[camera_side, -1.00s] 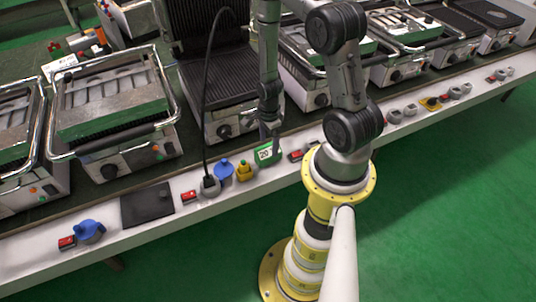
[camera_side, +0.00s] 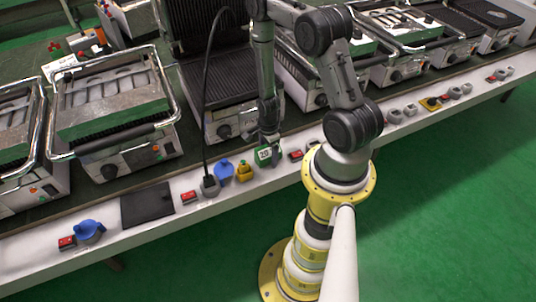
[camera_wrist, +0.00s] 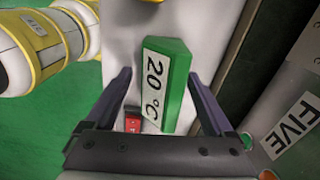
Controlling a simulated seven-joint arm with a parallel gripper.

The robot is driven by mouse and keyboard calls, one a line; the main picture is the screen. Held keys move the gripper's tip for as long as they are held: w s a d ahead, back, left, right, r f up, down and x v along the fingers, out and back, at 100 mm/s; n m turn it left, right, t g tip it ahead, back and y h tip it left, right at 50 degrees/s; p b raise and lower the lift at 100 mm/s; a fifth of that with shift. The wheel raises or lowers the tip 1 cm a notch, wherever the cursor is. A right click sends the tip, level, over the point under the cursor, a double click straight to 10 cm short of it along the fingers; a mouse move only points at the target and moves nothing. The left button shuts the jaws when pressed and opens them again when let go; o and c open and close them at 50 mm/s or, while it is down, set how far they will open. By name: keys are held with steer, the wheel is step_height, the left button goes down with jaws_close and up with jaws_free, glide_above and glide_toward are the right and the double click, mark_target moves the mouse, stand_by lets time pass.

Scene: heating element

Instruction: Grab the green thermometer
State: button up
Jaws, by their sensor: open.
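The green thermometer (camera_wrist: 178,88) is a green block with a white label reading 20 °C. In the wrist view it sits between the two fingers of my gripper (camera_wrist: 158,76), with a gap visible on the left and the right finger close to its side. In the side view the thermometer (camera_side: 268,157) is on the white front ledge, right of a yellow knob piece. My gripper (camera_side: 267,139) is open and down at its top, partly covering it. Contact is not clear.
A red switch (camera_wrist: 133,121) shows near the left finger. On the ledge are a yellow piece (camera_side: 244,172), a blue piece (camera_side: 223,169) and a black cable plug (camera_side: 209,185). An open black-plated grill (camera_side: 222,85) stands behind. A FIVE label (camera_wrist: 291,122) shows at right.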

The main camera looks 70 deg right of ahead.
steer(key=shift+f, duration=0.2)
stand_by(0.3)
jaws_close()
stand_by(0.4)
